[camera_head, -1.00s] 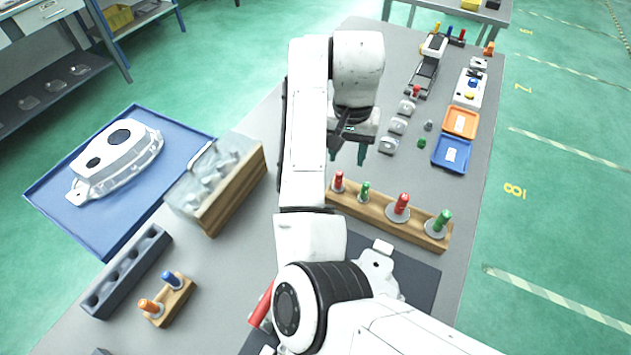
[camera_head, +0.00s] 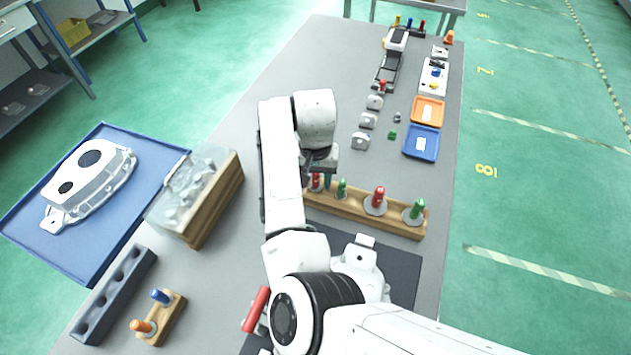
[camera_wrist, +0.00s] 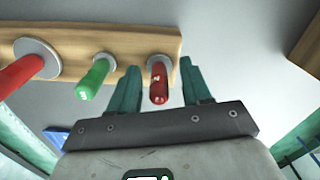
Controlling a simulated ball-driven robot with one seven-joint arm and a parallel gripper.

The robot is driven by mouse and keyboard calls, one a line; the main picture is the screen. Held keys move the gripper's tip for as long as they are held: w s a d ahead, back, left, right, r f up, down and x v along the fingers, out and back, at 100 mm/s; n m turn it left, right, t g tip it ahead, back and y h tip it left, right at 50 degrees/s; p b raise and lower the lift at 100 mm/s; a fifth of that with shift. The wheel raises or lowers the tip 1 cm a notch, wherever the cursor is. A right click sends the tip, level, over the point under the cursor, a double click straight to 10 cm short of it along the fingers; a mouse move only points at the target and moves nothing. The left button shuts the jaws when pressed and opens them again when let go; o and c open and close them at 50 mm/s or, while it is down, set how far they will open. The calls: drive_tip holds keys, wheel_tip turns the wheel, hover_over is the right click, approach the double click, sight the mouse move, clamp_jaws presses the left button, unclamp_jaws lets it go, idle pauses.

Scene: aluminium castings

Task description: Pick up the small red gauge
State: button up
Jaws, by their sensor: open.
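The small red gauge (camera_wrist: 158,82) stands in the wooden rack (camera_wrist: 120,40), at the end of its row. In the wrist view it lies between the two teal fingers of my gripper (camera_wrist: 160,88), which is open with a gap on each side of it. In the head view the small red gauge (camera_head: 316,183) shows at the left end of the rack (camera_head: 345,205), partly hidden by my gripper (camera_head: 318,178) just above it. I cannot tell whether a finger touches it.
The small green gauge (camera_wrist: 95,80) stands close beside one finger. The large red gauge (camera_head: 378,197) and large green gauge (camera_head: 416,210) fill the rack's other end. A clear-topped wooden box (camera_head: 215,205) stands to the left. Bare table lies beyond the rack.

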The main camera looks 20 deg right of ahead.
drive_tip(key=shift+f, duration=0.15)
clamp_jaws()
idle(0.4)
drive_tip(key=shift+r, duration=0.2)
